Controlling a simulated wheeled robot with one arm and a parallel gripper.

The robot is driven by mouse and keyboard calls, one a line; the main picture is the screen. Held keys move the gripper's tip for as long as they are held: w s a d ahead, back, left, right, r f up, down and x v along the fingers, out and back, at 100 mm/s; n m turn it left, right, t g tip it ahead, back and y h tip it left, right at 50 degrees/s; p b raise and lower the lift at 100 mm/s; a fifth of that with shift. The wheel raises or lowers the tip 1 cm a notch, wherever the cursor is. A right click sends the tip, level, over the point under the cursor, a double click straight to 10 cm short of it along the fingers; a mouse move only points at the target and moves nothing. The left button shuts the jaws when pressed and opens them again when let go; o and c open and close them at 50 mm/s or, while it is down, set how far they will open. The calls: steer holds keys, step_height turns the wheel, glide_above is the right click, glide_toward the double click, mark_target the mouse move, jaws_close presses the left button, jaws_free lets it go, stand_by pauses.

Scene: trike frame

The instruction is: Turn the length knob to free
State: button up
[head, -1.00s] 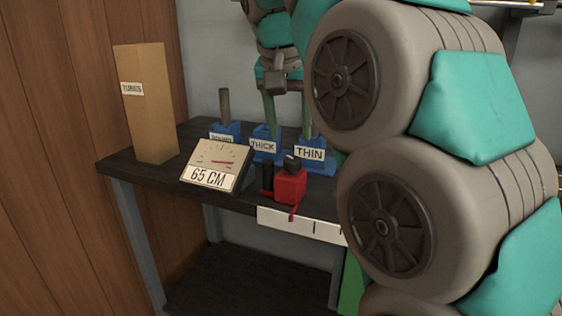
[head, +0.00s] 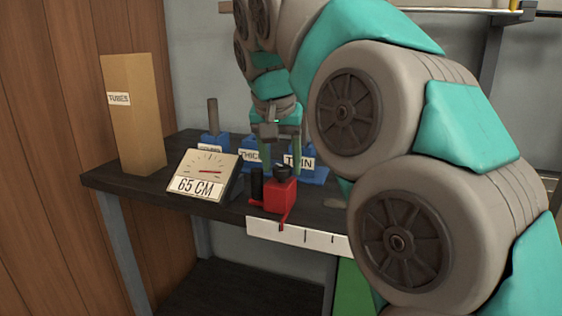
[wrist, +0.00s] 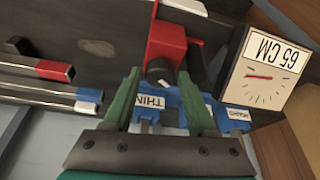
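The red block (head: 280,196) sits at the table's front edge with a dark round knob (head: 282,171) on top. A black cylinder (head: 257,184) stands left of it. My gripper (head: 283,160) is above and behind the block, its green fingers spread. In the wrist view the open fingers (wrist: 160,74) appear on either side of the dark knob, with the red block (wrist: 166,38) beyond; contact cannot be told. The gauge (head: 203,172) reads 65 CM, its red needle pointing right. It also shows in the wrist view (wrist: 262,72). Any marking on the knob is unreadable.
A tall TUBES box (head: 132,120) is at the left. A white marked strip (head: 290,234) runs along the front edge. Metal bars (wrist: 40,85) show in the wrist view.

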jaws_close()
steer(key=shift+n, duration=0.4)
steer(key=n+p, duration=0.1)
steer(key=n+y+p, duration=0.1)
steer(key=shift+d+r+n, duration=0.15)
steer(key=shift+n, duration=0.15)
steer(key=shift+n+y+p, duration=0.7)
steer(key=shift+n, duration=0.7)
steer(key=shift+g, duration=0.3)
steer(key=shift+o, duration=0.4)
jaws_free()
